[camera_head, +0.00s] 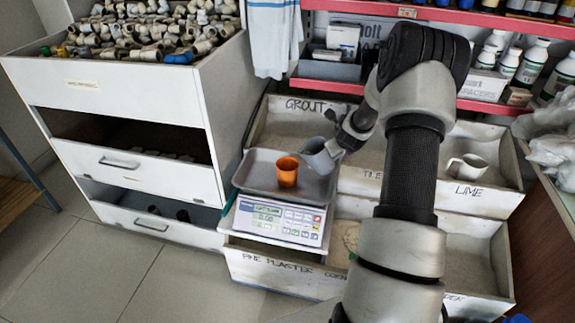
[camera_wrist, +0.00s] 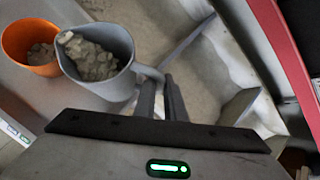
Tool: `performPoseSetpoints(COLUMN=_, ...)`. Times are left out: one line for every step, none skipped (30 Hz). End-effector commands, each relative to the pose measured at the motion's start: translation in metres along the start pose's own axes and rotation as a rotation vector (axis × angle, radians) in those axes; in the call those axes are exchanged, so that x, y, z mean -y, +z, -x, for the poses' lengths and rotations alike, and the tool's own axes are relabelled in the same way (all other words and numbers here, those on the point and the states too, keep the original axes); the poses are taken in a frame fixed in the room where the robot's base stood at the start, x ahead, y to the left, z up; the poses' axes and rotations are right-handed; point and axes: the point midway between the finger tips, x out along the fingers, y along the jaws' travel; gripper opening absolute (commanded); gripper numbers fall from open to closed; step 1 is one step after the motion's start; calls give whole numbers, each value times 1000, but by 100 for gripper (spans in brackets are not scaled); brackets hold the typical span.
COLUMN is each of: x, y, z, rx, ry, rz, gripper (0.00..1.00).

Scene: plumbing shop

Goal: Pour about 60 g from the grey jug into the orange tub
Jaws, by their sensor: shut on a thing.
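The grey jug (camera_head: 318,158) is just right of the orange tub (camera_head: 287,174), beside and slightly above it. My gripper (camera_head: 345,137) is shut on the jug's handle. In the wrist view the jug (camera_wrist: 108,88) holds lumpy grey powder (camera_wrist: 88,56), heaped toward its left rim near the tub, and it looks tilted that way. The orange tub (camera_wrist: 20,36) has some grey powder at its bottom in that view. The tub stands on the metal pan (camera_head: 252,179) of a scale. The gripper fingers (camera_wrist: 162,98) show at the handle.
The scale's panel (camera_head: 280,221) faces front; its digits are unreadable. Powder bins marked GROUT (camera_head: 308,105) and LIME (camera_head: 471,191) lie around it. A white scoop or cup (camera_head: 468,167) is in the right bin. A drawer cabinet (camera_head: 130,95) stands left, shelves behind.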

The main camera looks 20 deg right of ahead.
Motion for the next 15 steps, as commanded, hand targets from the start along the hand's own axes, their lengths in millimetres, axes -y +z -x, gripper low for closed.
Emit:
performPoseSetpoints(x=7, y=-2, z=0, rx=5, ry=10, rz=-21, gripper=0)
performPoseSetpoints(x=8, y=-3, z=0, rx=7, ry=20, rz=-31, gripper=0)
performPoseSetpoints(x=10, y=-4, z=0, rx=10, ry=32, rz=-45, gripper=0)
performPoseSetpoints(x=12, y=-4, z=0, rx=14, ry=40, rz=-54, gripper=0)
performPoseSetpoints(x=14, y=-4, z=0, rx=17, ry=49, rz=-63, gripper=0)
performPoseSetpoints(x=16, y=-6, z=0, rx=20, ry=62, rz=-76, gripper=0)
performPoseSetpoints(x=16, y=-8, z=-2, rx=22, ry=73, rz=-88, gripper=0)
performPoseSetpoints(x=17, y=-9, z=-2, rx=24, ry=84, rz=-99, gripper=0)
performPoseSetpoints(x=19, y=-10, z=-3, rx=29, ry=97, rz=-113, gripper=0)
performPoseSetpoints(x=21, y=-10, z=-3, rx=33, ry=106, rz=-125, gripper=0)
performPoseSetpoints(x=23, y=-11, z=-3, rx=37, ry=115, rz=-136, gripper=0)
performPoseSetpoints(x=24, y=-14, z=-5, rx=40, ry=133, rz=-154, gripper=0)
performPoseSetpoints(x=25, y=-15, z=-6, rx=44, ry=146, rz=-166, gripper=0)
performPoseSetpoints(x=26, y=-16, z=-6, rx=47, ry=157, rz=-178, gripper=0)
performPoseSetpoints(x=29, y=-17, z=-7, rx=53, ry=169, rz=-193, gripper=0)
